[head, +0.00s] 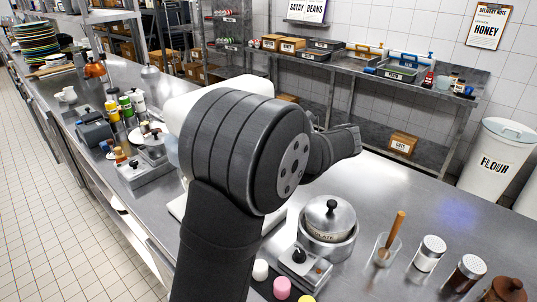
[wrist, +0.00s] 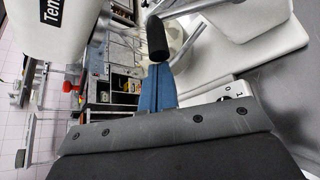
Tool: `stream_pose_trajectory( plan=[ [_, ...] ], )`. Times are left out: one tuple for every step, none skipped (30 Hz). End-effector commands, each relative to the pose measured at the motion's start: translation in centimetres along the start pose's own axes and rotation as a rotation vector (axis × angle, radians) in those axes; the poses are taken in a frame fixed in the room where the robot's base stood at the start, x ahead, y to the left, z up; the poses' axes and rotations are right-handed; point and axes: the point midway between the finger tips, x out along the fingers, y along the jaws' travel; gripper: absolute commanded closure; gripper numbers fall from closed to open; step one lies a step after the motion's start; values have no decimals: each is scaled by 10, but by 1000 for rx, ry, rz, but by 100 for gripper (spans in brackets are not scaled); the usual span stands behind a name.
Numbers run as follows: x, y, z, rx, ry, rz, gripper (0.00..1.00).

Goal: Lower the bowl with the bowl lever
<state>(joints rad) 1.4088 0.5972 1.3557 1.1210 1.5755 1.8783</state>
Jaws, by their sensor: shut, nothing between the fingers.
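A black cylindrical grip (wrist: 157,38), which looks like the bowl lever, stands just beyond my fingertips. My gripper (wrist: 160,68) has its blue fingers shut and empty, pointing at the grip's lower end; I cannot tell if they touch. My arm hides most of the mixer in the head view.
A covered metal pot (head: 329,222) stands right of my arm on the steel counter. A glass with a wooden stick (head: 388,245) and shakers (head: 430,252) are to its right. Bottles and small devices (head: 135,150) crowd the left. The counter behind the pot is clear.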

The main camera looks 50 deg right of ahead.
Motion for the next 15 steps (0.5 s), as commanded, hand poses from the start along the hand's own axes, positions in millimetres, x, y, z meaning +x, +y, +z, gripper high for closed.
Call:
stream_pose_trajectory(
  plan=[
    [-1,0,2,-4,-5,-3,100],
    [-1,0,2,-5,-5,-3,100],
    [-1,0,3,-5,-5,-3,100],
    [-1,0,3,-5,-5,-3,100],
    [-2,0,3,-5,-6,-3,100],
    [-4,0,3,-5,-6,-4,100],
    [-6,0,3,-5,-7,-4,100],
    [-8,-1,3,-5,-7,-4,100],
    [-13,-2,3,-5,-8,-5,100],
    [-17,-3,3,-5,-8,-6,100],
    [-22,-3,3,-5,-8,-6,100],
    [-30,-5,2,-5,-8,-7,100],
    [-36,-6,2,-4,-8,-7,100],
    [-42,-7,1,-4,-7,-7,100],
    [-50,-8,1,-3,-6,-7,100]
  ],
)
